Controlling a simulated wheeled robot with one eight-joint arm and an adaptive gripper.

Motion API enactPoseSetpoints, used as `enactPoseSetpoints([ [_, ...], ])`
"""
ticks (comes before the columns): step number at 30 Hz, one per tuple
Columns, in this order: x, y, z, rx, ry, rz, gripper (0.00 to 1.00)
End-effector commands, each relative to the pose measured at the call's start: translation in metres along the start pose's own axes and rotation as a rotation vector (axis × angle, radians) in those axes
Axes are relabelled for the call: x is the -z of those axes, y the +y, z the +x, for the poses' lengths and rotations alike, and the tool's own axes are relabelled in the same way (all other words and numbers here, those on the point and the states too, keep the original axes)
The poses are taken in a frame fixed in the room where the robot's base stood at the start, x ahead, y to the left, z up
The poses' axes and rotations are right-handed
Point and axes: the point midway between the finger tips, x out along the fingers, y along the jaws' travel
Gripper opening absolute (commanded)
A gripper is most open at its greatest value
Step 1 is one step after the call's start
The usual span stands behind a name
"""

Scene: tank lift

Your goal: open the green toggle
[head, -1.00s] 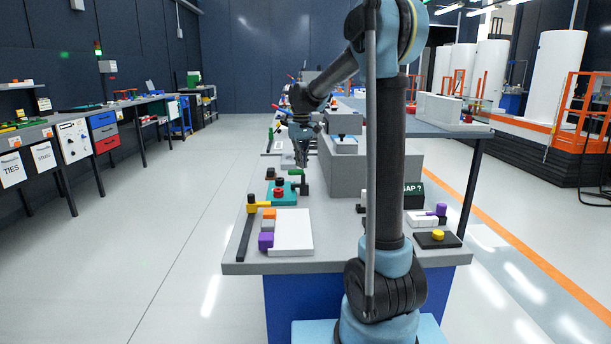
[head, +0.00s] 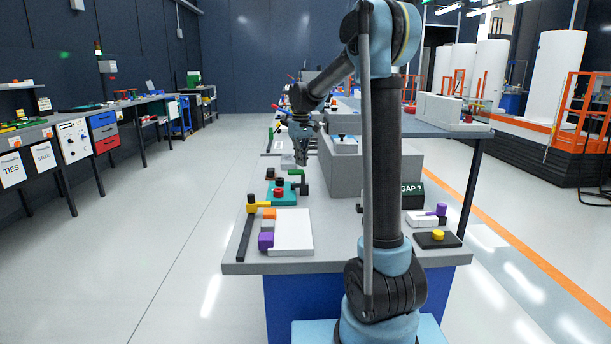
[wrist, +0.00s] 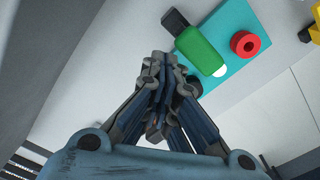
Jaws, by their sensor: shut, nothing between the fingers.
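The green toggle (wrist: 201,51) shows in the wrist view as a green bar with a black end (wrist: 175,21) and a white tip. It lies over the teal plate (wrist: 232,22). In the head view the green toggle (head: 296,172) is small, above the far right part of the teal plate (head: 287,200). My gripper (wrist: 160,58) is shut and empty, its fingertips just left of the toggle in the wrist view, with a small gap in the picture. In the head view my gripper (head: 301,160) hangs just above and behind the toggle. I cannot tell its exact height.
A red round button (wrist: 245,44) sits on the teal plate beside the toggle. A large grey block (head: 345,170) rises close on the right of the gripper.

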Motion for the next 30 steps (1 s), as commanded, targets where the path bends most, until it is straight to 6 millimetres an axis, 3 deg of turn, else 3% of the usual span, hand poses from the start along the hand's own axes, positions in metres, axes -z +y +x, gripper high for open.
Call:
enactPoseSetpoints([
  [10, -0.002, -0.001, 0.000, 0.000, 0.000, 0.000, 0.00],
  [30, -0.039, -0.022, 0.000, 0.000, 0.000, 0.000, 0.00],
])
